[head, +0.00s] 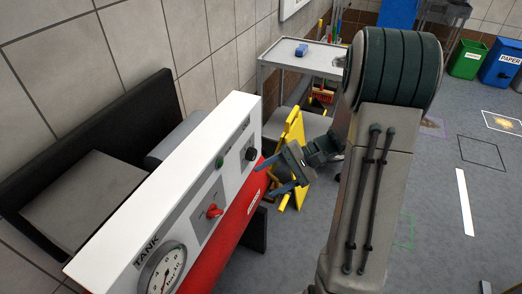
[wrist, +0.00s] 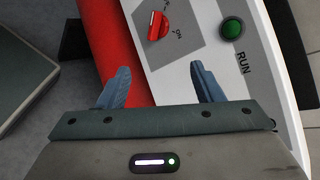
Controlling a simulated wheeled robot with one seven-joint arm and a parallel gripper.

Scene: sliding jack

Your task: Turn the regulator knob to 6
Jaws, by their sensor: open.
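A dark round knob (head: 250,154), which looks like the regulator knob, sits at the far end of the white control panel (head: 135,232). Its scale and setting are too small to read. The knob does not show in the wrist view. My gripper (head: 267,177) is open, with its blue fingers just right of the knob and apart from it. In the wrist view my gripper (wrist: 160,80) has nothing between its fingers, which are over the panel's edge and the red tank (wrist: 122,45).
A red switch (head: 213,211) and a green RUN button (head: 220,162) share the panel; the TANK gauge (head: 167,271) is at the near end. A yellow folding sign (head: 291,150) stands behind my gripper. A grey trolley (head: 300,62) is farther back.

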